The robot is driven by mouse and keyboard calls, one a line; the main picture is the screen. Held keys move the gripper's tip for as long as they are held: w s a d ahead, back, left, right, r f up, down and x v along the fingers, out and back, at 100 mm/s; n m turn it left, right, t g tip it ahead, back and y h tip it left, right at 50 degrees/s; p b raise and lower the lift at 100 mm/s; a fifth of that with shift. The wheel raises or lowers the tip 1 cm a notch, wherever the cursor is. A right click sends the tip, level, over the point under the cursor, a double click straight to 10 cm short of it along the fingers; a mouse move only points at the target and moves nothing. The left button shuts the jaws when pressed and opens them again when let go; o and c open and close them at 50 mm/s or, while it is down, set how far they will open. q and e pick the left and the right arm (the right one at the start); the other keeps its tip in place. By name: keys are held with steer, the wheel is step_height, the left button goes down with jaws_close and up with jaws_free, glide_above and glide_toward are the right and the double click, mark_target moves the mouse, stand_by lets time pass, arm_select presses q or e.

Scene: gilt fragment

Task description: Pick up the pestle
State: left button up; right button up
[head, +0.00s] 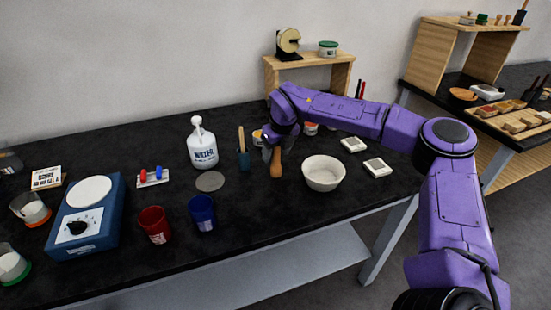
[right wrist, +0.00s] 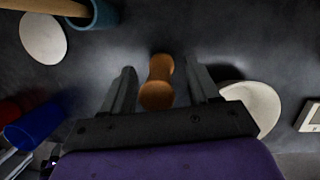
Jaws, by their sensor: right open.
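The pestle (head: 276,165) is a brown wooden piece standing upright on the black table, just left of the white mortar bowl (head: 324,173). In the right wrist view the pestle (right wrist: 158,84) lies between the two fingers of my right gripper (right wrist: 158,82), with a gap on each side. My right gripper (head: 272,150) is open, pointing down at the pestle in the head view, where its fingers are partly hidden. The bowl (right wrist: 254,104) shows close by the right finger in the wrist view. My left gripper is not in view.
A teal cup with a wooden handle (head: 243,160) stands just left of the pestle. A water bottle (head: 202,148), a grey disc (head: 210,181), a red cup (head: 154,225) and a blue cup (head: 202,213) stand further left. Small white-topped devices (head: 377,167) lie right of the bowl.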

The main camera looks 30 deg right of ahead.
steer(key=shift+x, duration=0.85)
steer(key=c, duration=1.1)
